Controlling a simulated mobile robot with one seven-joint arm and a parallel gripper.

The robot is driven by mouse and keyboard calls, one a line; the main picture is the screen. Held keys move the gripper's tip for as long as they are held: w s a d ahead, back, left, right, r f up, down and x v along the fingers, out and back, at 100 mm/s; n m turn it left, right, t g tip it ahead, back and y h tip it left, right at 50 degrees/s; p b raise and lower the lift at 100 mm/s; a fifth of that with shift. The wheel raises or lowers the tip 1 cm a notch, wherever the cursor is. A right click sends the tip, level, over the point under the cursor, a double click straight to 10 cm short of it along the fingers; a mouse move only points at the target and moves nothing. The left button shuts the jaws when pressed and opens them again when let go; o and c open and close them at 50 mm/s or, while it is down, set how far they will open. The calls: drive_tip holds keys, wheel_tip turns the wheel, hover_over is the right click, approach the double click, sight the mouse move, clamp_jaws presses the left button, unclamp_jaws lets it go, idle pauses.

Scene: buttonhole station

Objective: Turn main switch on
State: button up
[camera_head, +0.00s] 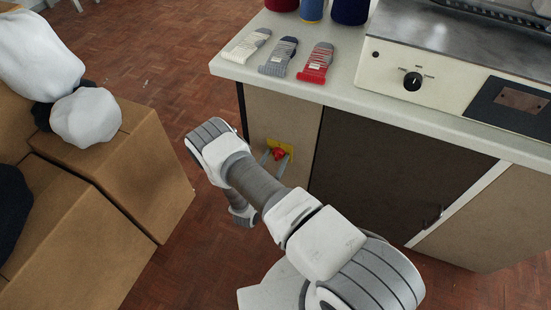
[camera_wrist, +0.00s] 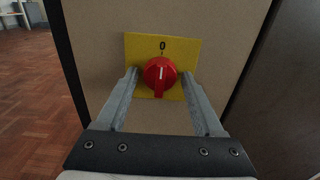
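The main switch is a red rotary knob (camera_wrist: 160,74) on a yellow plate (camera_wrist: 191,48) marked 0 above it. A pale line on the knob stands upright, in line with the 0. The plate is fixed to the beige side panel of the cabinet. My gripper (camera_wrist: 160,92) is open, with one finger on each side of the knob and gaps left and right. Whether the fingertips reach the plate I cannot tell. In the head view the red knob (camera_head: 279,154) shows small between the fingers of my gripper (camera_head: 277,155), low on the cabinet.
The cabinet's worktop (camera_head: 330,84) overhangs the switch and holds several socks, yarn cones and a machine (camera_head: 450,70) with a black dial. Cardboard boxes (camera_head: 150,170) with white bundles stand at left. Parquet floor (camera_head: 190,85) lies open between boxes and cabinet.

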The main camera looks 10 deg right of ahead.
clamp_jaws()
drive_tip(key=m, duration=0.4)
drive_tip(key=shift+a+m, duration=0.1)
drive_tip(key=shift+m, duration=0.2)
drive_tip(key=m+p, duration=0.1)
drive_tip(key=m, duration=0.3)
drive_tip(key=shift+m+p, duration=0.3)
drive_tip(key=shift+p, duration=0.05)
drive_tip(key=m+p, duration=0.1)
drive_tip(key=m, duration=0.3)
drive_tip(key=shift+r+p, duration=0.1)
drive_tip(key=shift+p, duration=0.2)
drive_tip(key=shift+m+p, duration=0.8)
drive_tip(key=shift+m, duration=1.6)
